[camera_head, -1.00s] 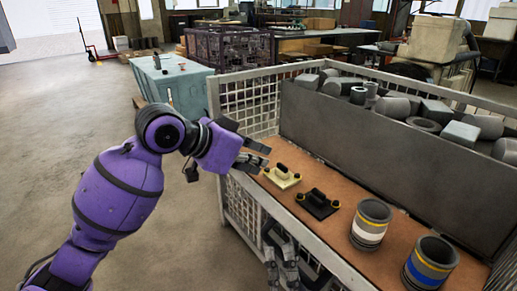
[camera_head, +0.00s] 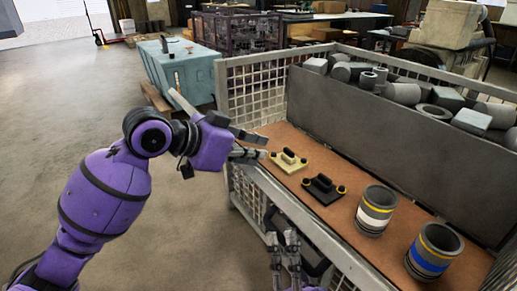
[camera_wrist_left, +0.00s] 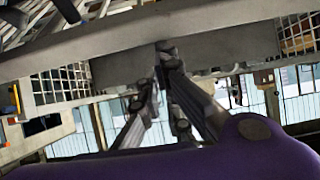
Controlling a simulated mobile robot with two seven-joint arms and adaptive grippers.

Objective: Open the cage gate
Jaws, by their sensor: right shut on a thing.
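The mesh cage (camera_head: 222,75) stands at the right of the head view, with a light metal frame. Its gate (camera_head: 247,195) seems to be the low mesh panel along the near side, under a pale rail. My left gripper (camera_head: 264,147) is open and empty, its fingers parted at the cage's near left corner above the rail. In the left wrist view its fingers (camera_wrist_left: 165,65) lie in front of a grey frame bar. My right gripper (camera_head: 283,240) is low in front of the near panel, shut on what looks like the gate; the gripped spot is hard to make out.
On the brown shelf (camera_head: 275,134) lie a cream handled block (camera_head: 289,160), a black one (camera_head: 323,189) and two cylinder sleeves (camera_head: 375,211) (camera_head: 433,252). A grey bin (camera_head: 385,145) of metal parts stands behind. A teal cabinet (camera_head: 180,70) is beyond; the left floor is clear.

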